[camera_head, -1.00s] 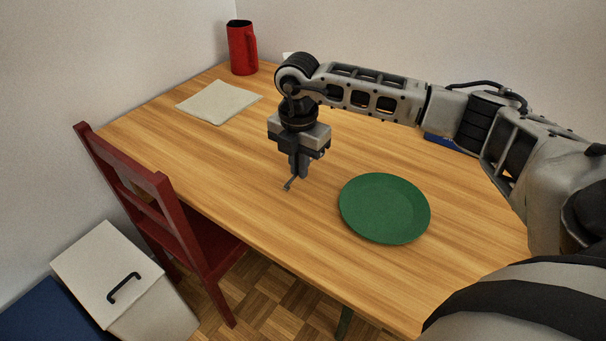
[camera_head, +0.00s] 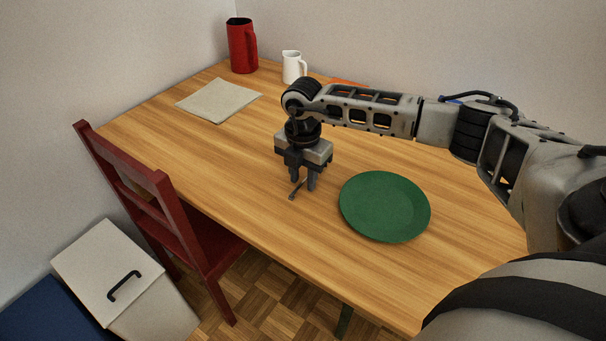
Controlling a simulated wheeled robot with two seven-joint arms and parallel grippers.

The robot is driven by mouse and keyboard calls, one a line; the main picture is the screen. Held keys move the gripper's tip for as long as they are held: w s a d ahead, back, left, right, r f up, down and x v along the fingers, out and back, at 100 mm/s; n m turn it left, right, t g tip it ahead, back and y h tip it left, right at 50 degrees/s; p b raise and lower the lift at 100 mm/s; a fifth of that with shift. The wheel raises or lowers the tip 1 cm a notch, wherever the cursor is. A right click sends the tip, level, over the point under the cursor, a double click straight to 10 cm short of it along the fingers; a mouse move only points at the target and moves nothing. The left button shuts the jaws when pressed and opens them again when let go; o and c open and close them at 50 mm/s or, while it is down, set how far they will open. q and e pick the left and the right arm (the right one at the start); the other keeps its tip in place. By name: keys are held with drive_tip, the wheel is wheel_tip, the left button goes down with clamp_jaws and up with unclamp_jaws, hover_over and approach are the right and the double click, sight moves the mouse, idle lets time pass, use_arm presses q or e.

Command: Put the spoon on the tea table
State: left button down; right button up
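The spoon (camera_head: 296,190) is a small, thin, dark grey piece at the fingertips of my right gripper (camera_head: 303,182). It appears to lie on the wooden tea table (camera_head: 210,155), to the left of the green plate. My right gripper points down over it, with its two fingers apart and a gap between them. Part of the spoon is hidden by the fingers. My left gripper is not in view.
A green plate (camera_head: 385,207) lies close to the right of the gripper. A beige cloth (camera_head: 218,100), red pitcher (camera_head: 242,46) and white jug (camera_head: 292,67) are at the back. A red chair (camera_head: 150,200) and white bin (camera_head: 125,280) stand at the left.

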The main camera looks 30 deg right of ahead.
sight(303, 181)
drive_tip(key=shift+r, duration=0.1)
drive_tip(key=shift+r, duration=0.2)
wheel_tip(303, 181, up, 12)
idle(0.4)
drive_tip(key=shift+f, duration=0.15)
